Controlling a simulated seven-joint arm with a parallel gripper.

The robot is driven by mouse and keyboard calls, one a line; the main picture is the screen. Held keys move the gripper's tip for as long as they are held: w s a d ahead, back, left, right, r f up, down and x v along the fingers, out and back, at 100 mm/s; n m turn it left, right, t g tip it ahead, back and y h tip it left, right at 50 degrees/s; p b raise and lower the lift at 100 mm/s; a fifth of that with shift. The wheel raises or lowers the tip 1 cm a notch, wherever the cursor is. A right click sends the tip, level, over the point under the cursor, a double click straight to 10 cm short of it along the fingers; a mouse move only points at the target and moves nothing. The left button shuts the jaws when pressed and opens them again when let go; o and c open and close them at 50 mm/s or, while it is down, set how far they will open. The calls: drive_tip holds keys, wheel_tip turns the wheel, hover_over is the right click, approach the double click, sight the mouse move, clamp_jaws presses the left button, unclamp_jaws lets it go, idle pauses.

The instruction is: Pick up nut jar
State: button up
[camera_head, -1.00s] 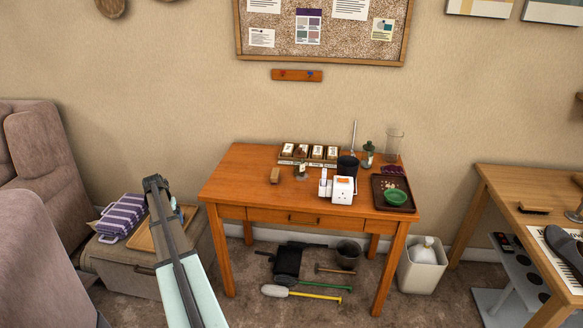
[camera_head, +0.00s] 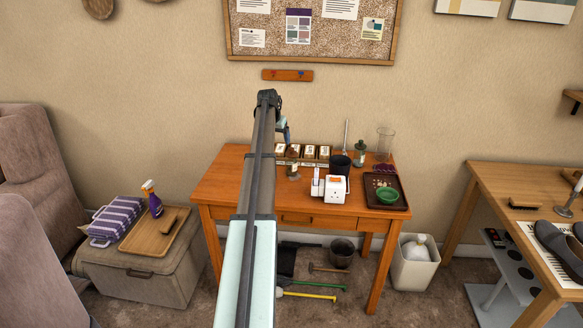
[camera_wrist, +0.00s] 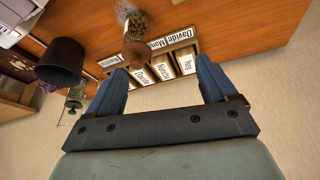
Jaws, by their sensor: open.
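A small glass jar with a brown lid, which looks like the nut jar (camera_wrist: 137,27), stands on the wooden table in front of the name-labelled rack. In the head view it is the small jar (camera_head: 293,172) just right of my arm; its contents are too small to tell. My gripper (camera_wrist: 162,70) is open and empty, above the back of the table. In the wrist view its blue fingers frame the rack, and the jar lies beyond the left finger, apart from it. In the head view my gripper (camera_head: 284,132) is mostly hidden behind my arm.
The labelled rack (camera_head: 309,164) stands behind the jar. The left front tabletop is clear.

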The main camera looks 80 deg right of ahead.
approach(292, 154)
drive_tip(key=shift+m, duration=0.3)
drive_tip(key=x, duration=0.3)
drive_tip(key=d+x, duration=0.1)
drive_tip(key=x, duration=0.2)
drive_tip(key=shift+a+x, duration=0.15)
drive_tip(key=shift+x, duration=1.2)
drive_tip(key=shift+a+x, duration=0.1)
drive_tip(key=shift+x, duration=1.3)
drive_tip(key=shift+w+f, duration=0.1)
drive_tip(key=shift+w, duration=0.05)
clamp_jaws()
